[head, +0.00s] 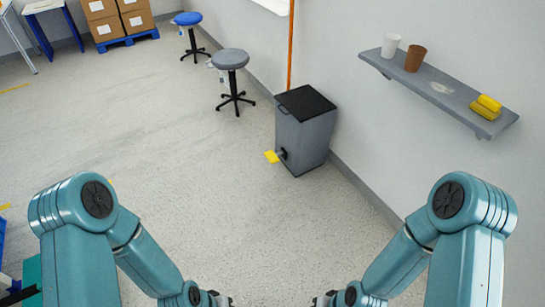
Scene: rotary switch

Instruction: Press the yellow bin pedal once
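A grey pedal bin (306,138) with a closed dark lid (305,102) stands on the floor against the right wall. Its yellow pedal (271,156) sticks out low from the bin's left side, near the floor. My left gripper (222,299) and my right gripper (322,300) are at the bottom edge of the head view, mostly cut off. Both are well apart from the bin and the pedal. How far their fingers are open is not visible.
A grey stool (230,60) and a blue stool (188,19) stand behind the bin along the wall. A wall shelf (440,92) with two cups and yellow items juts out at right. Boxes (118,18) sit on a blue pallet far back. Floor before the bin is clear.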

